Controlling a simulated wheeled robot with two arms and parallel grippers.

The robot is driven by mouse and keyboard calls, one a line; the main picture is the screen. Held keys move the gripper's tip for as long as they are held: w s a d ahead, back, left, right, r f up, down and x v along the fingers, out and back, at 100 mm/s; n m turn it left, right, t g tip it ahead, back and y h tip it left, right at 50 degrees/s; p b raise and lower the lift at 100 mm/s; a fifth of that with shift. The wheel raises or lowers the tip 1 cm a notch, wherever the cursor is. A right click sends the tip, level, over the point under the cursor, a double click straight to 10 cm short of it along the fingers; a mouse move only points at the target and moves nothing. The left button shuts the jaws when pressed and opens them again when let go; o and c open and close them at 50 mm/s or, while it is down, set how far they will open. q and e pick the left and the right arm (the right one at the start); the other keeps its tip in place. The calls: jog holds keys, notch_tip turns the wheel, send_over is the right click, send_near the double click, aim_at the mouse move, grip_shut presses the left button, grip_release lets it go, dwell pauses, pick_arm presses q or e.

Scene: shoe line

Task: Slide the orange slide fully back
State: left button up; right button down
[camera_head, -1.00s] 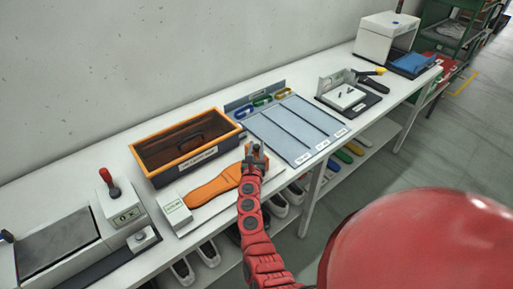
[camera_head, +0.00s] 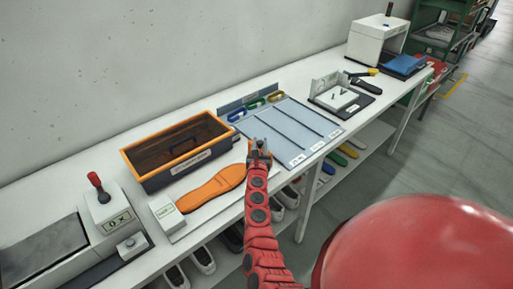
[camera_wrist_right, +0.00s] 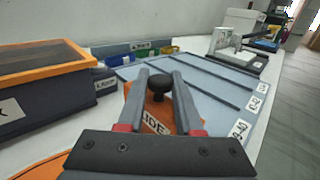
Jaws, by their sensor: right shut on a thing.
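The orange slide (camera_wrist_right: 135,108) is a block with a label whose visible letters read "IDE" and a black knob (camera_wrist_right: 159,84) on top. My right gripper (camera_head: 259,148) reaches over the near bench edge, at the right end of the white board (camera_head: 192,222). In the right wrist view its two grey fingers (camera_wrist_right: 161,80) are shut on the black knob. The fingers and palm hide part of the slide. An orange sole-shaped piece (camera_head: 212,188) lies on the board, left of the gripper. My left gripper is out of view.
An orange-rimmed dark box (camera_head: 142,176) stands behind the board. A grey-blue ribbed panel (camera_head: 290,150) lies close to the right, with coloured handles behind it. A machine with a red-knobbed lever (camera_head: 97,190) stands at the left.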

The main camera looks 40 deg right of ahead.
jog(key=shift+d+r, duration=0.15)
jog(key=c, duration=0.8)
grip_release()
jog(key=shift+o, duration=1.1)
jog(key=shift+d, duration=0.15)
jog(key=shift+s+a+f, duration=0.25)
jog(key=shift+s+a, duration=0.25)
jog(key=shift+a, duration=0.1)
jog(key=b+v, duration=0.1)
jog(key=v, duration=1.4)
jog(key=shift+b, duration=0.35)
jog(key=shift+s+a+r, duration=0.1)
jog(key=shift+s+a, duration=0.15)
jog(key=shift+s, duration=0.1)
